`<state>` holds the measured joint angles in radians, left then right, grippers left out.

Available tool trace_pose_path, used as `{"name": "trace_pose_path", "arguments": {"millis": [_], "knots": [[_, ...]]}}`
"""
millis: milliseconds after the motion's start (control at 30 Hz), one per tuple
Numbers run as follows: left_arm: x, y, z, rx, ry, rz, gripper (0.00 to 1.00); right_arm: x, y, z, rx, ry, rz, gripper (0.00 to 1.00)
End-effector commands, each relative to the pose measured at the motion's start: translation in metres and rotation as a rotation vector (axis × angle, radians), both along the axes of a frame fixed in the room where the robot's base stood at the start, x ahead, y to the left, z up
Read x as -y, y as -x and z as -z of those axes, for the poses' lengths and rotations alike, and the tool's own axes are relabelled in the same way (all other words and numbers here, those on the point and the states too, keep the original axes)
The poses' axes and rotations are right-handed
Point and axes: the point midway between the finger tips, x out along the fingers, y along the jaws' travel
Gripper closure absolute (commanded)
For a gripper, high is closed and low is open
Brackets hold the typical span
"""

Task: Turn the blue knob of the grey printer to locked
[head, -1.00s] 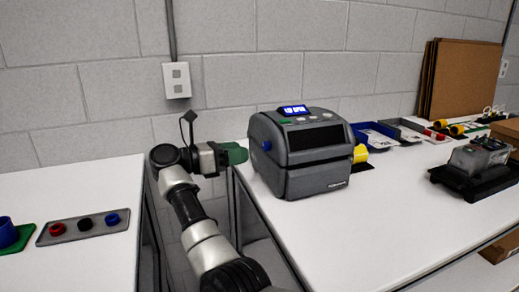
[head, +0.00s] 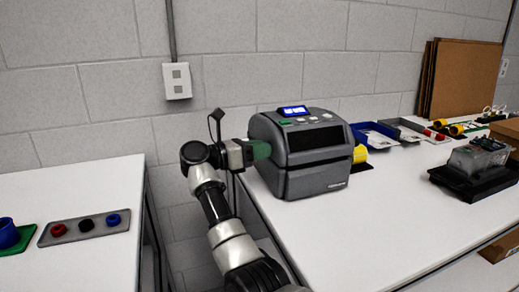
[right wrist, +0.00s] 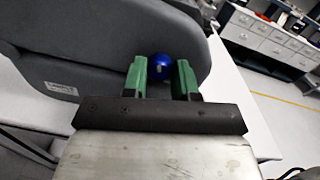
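The grey printer (head: 318,170) stands on the right-hand white table, its small screen (head: 293,110) lit blue. Its blue knob (right wrist: 160,66) is on the printer's side and shows in the right wrist view. My right gripper (head: 262,149) is at the printer's left side in the head view and covers the knob there. In the right wrist view, its green fingers (right wrist: 161,75) are apart, one on each side of the knob. Gaps show between the knob and the fingers, so it is not clamped. My left gripper is out of view.
A yellow roll (head: 360,154) is at the printer's right side. A black device (head: 474,170) and blue and grey trays stand farther right. A grey plate (head: 84,229) with red, black and blue rings lies on the left table. A gap separates the tables.

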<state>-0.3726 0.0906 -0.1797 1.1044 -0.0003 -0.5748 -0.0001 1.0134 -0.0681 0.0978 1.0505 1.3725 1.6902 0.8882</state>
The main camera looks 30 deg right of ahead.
Motion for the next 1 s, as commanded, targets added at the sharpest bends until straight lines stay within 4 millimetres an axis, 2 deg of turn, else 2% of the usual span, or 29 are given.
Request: {"name": "trace_pose_path", "arguments": {"millis": [33, 67, 467, 767, 1000], "knots": [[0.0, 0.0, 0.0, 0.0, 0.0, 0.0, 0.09, 0.0, 0.0, 0.0, 0.0, 0.0, -0.001, 0.91], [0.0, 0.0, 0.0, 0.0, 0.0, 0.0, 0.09, 0.0, 0.0, 0.0, 0.0, 0.0, -0.001, 0.95], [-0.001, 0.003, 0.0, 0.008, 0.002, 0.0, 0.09, -0.001, 0.0, -0.001, -0.076, -0.02, -0.001, 0.96], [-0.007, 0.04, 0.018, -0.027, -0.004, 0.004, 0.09, -0.001, 0.0, -0.002, -0.3, -0.075, -0.003, 0.96], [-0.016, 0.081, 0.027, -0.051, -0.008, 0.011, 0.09, -0.001, 0.0, -0.003, -0.523, -0.128, -0.003, 0.96]]}}
